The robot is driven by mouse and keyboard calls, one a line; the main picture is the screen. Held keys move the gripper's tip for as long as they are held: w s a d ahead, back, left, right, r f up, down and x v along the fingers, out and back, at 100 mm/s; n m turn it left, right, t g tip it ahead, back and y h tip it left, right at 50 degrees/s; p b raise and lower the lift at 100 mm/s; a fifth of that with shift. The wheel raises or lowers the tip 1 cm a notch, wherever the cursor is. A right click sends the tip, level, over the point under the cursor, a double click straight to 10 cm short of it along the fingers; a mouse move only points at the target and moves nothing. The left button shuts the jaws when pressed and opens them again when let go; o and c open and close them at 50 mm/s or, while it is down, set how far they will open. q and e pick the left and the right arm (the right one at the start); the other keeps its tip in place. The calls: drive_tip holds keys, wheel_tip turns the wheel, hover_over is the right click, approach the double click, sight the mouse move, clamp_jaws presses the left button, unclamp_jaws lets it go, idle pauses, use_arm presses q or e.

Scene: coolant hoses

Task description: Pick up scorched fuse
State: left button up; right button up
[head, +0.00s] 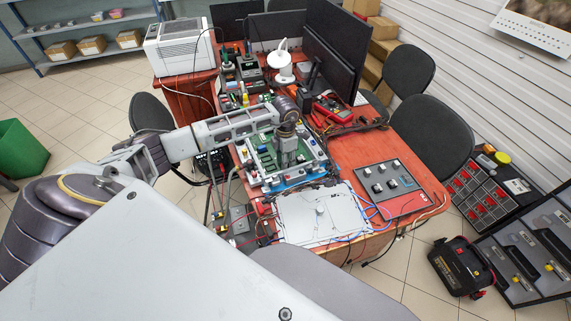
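My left arm comes in from the left, and my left gripper (287,160) points down over a green circuit board (262,163) in a frame on the red table. Its fingers are small and seen from above, so I cannot tell whether they are open or shut, or whether they touch the board. I cannot make out a scorched fuse; the gripper covers part of the board. My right gripper is not in view.
A white panel (322,216) with blue and red wires lies in front of the board. A dark control panel (390,187) is to its right. A red multimeter (333,107), a white lamp (283,68) and monitors (333,50) stand behind. Loose cables clutter the table.

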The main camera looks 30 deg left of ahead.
use_arm(q)
drive_tip(key=c, duration=0.5)
drive_tip(key=shift+r, duration=0.1)
drive_tip(key=shift+r, duration=4.9)
drive_tip(key=shift+b, duration=0.3)
